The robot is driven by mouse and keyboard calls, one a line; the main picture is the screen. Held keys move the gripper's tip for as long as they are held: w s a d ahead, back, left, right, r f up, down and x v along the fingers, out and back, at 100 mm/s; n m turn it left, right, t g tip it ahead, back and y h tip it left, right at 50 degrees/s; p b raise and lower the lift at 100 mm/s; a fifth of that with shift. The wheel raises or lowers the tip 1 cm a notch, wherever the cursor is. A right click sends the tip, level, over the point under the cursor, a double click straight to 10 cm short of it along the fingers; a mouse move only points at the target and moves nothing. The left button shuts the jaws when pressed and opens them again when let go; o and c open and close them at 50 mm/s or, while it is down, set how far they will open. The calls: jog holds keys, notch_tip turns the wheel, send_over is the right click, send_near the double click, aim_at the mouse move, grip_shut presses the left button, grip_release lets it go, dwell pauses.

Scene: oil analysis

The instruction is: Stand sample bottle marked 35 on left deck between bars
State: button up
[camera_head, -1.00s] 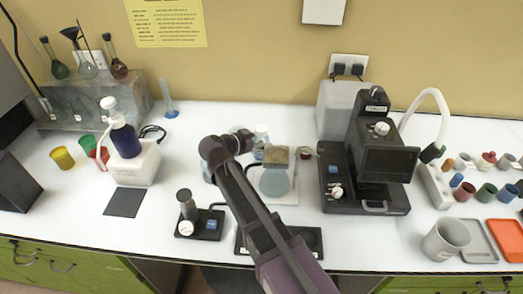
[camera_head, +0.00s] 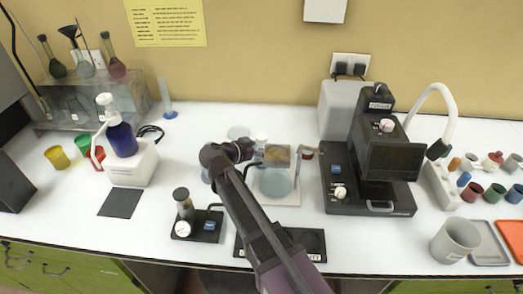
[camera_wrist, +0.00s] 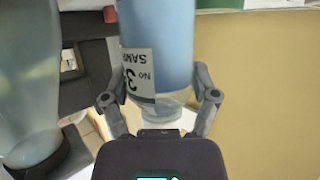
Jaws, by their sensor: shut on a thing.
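A blue sample bottle (camera_wrist: 158,32) fills the top middle of the wrist view.
A black instrument (camera_head: 385,160) stands close on the right. A small gauge unit (camera_head: 197,225) and a dark pad (camera_head: 121,203) lie to the left. Cups crowd the far right.

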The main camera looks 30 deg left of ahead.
jog(key=shift+f, duration=0.15)
jog(key=o, duration=1)
jog(key=shift+r, duration=0.25)
jog(key=p+v, duration=0.4)
jog(key=v, duration=0.8)
jog(key=shift+p, duration=0.3)
